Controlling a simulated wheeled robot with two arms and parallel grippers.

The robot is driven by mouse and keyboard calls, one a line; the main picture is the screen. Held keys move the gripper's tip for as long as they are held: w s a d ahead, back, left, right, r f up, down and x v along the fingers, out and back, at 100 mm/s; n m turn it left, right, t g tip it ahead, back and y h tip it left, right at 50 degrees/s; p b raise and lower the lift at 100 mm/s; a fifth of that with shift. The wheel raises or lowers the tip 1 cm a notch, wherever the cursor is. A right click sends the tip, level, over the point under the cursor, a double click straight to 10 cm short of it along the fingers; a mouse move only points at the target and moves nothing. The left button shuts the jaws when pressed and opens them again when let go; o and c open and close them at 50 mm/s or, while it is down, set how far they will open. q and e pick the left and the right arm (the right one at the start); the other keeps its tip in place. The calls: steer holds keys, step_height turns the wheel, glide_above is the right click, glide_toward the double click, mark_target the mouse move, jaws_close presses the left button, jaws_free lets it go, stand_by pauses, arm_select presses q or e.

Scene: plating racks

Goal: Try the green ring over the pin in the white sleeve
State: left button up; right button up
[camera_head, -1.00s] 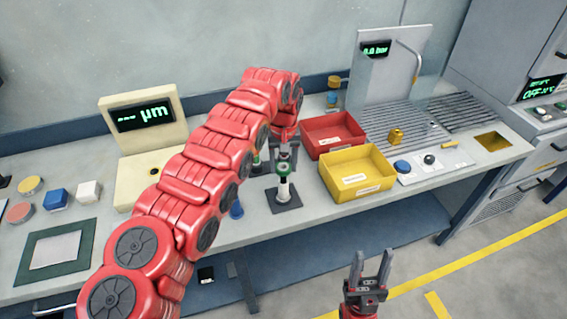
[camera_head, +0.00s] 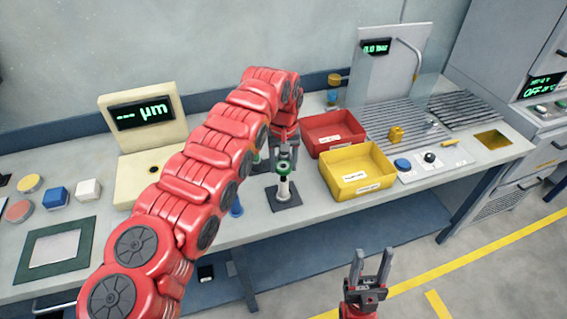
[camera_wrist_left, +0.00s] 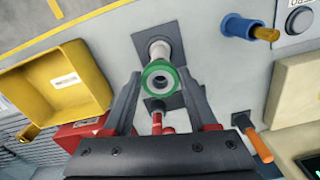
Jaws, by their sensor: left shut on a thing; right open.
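My left gripper (camera_head: 284,163) is shut on the green ring (camera_wrist_left: 146,78), which sits between its fingertips in the left wrist view. The ring also shows in the head view (camera_head: 283,169), at the top of the white sleeve (camera_head: 284,188). The sleeve stands upright on a dark square base (camera_head: 290,205) and also shows just beyond the ring in the left wrist view (camera_wrist_left: 161,48). The pin is mostly hidden, so I cannot tell whether the ring is around it or only above it. My right gripper (camera_head: 371,263) is open and empty, in front of the bench.
A yellow bin (camera_head: 357,192) and a red bin (camera_head: 325,148) stand right of the sleeve. A blue post (camera_head: 236,208) is close on its left, and also shows in the left wrist view (camera_wrist_left: 240,27). A gauge with a display (camera_head: 146,115) stands further left.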

arm_select(q)
steer(key=shift+r, duration=0.1)
stand_by(0.6)
steer(key=shift+r, duration=1.9)
step_height(320, 180, up, 5)
steer(key=n+p, duration=0.6)
steer(key=p, duration=0.4)
steer(key=shift+d, duration=0.1)
steer(key=shift+f, duration=0.1)
